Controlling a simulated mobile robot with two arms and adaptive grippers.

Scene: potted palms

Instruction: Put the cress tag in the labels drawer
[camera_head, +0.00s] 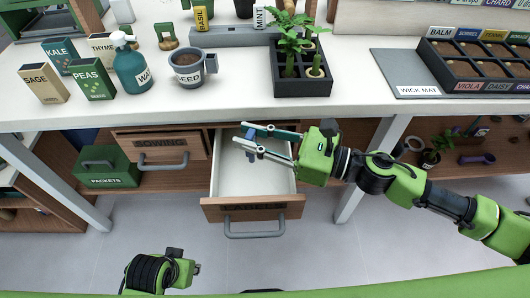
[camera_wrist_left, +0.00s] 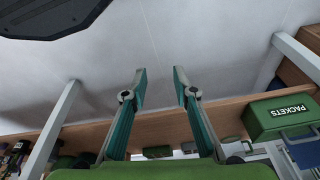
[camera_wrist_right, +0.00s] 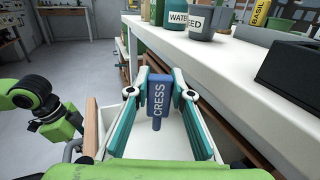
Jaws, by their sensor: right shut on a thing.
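The cress tag (camera_wrist_right: 158,96) is a blue plate with a short stem, marked CRESS in the right wrist view. My right gripper (camera_head: 247,139) is shut on it and holds it over the open labels drawer (camera_head: 252,208); the tag shows as a small blue piece between the fingertips in the head view (camera_head: 251,146). The drawer is pulled out below the table, and its white inside looks empty where it shows. My left gripper (camera_wrist_left: 160,75) is open and empty in its wrist view, low in front of the table; its fingers are not visible in the head view.
A drawer marked SOWING (camera_head: 160,143) is left of the labels drawer, with a green PACKETS box (camera_head: 105,167) beside it. The tabletop holds seed packets (camera_head: 92,80), a WATER bottle (camera_head: 130,65), a SEED cup (camera_head: 187,70), a black planter tray (camera_head: 302,85) and a wick mat (camera_head: 400,75).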

